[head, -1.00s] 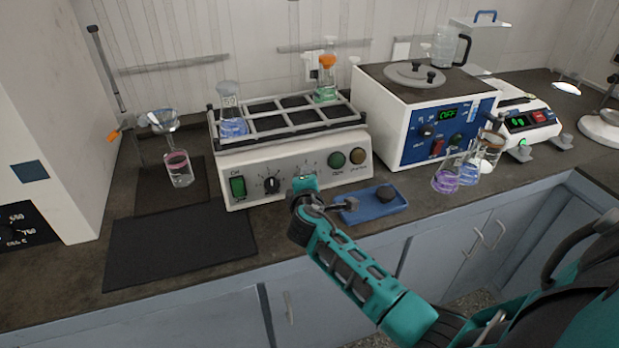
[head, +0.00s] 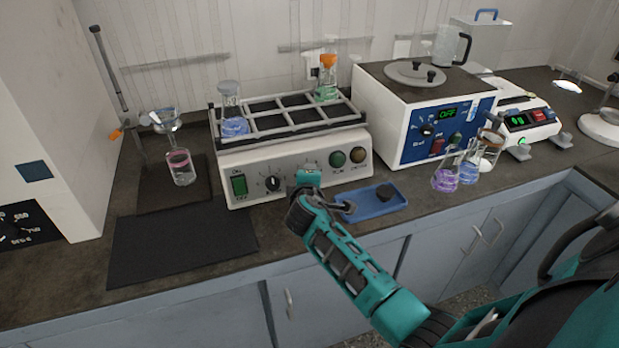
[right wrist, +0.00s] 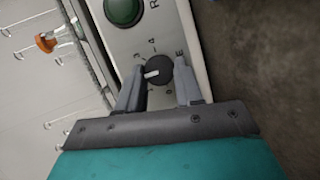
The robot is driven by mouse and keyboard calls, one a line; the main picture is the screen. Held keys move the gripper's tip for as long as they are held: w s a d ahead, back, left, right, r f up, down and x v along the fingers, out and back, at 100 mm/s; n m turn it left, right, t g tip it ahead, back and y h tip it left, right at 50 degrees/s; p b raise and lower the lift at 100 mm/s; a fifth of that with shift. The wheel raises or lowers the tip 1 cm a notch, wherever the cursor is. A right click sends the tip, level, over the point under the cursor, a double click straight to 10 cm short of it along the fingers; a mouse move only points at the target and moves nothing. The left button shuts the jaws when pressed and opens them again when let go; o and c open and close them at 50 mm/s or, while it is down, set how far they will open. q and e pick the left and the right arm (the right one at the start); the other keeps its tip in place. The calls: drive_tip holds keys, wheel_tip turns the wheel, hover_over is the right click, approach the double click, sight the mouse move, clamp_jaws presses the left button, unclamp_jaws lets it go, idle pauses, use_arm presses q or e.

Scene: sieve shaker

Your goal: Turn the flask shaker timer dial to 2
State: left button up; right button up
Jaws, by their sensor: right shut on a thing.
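The flask shaker (head: 290,163) stands on the bench with a flask rack on top. Its timer dial (right wrist: 160,68) is a dark round knob with a white pointer mark, in the right wrist view. The mark points left in that picture, just below the printed 3; a 4 shows above the knob. The numeral at the pointer's tip is not readable. My right gripper (right wrist: 160,83) has one finger on each side of the dial and is shut on it. In the head view my right gripper (head: 306,180) hides the dial. My left gripper is not in view.
On the shaker front are a green power switch (head: 239,185), another dial (head: 272,184) and two round lamps. A blue tray (head: 372,203) lies just right of my gripper. Flasks (head: 446,175) stand further right. A black mat (head: 180,248) lies clear at left front.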

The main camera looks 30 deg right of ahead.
drive_tip(key=o, duration=1)
drive_tip(key=shift+o, duration=0.2)
drive_tip(key=v, duration=1.3)
drive_tip(key=s+a+f+m+g+y, duration=0.2)
drive_tip(key=s+m+g+y, duration=0.1)
drive_tip(key=s, duration=0.5)
drive_tip(key=s+a+f+m+g+y, duration=0.2)
drive_tip(key=s+m+y, duration=0.1)
drive_tip(key=s, duration=0.4)
drive_tip(key=s+a+f+m+g+y, duration=0.2)
drive_tip(key=s+a+m+g, duration=0.1)
drive_tip(key=s, duration=0.5)
drive_tip(key=w+a+f+n+t+y, duration=0.1)
drive_tip(key=w+a+f+t+y, duration=0.1)
drive_tip(key=w+f+t, duration=0.5)
drive_tip(key=shift+w+a+f, duration=0.2)
drive_tip(key=shift+w+f, duration=0.15)
drive_tip(key=shift+f, duration=0.4)
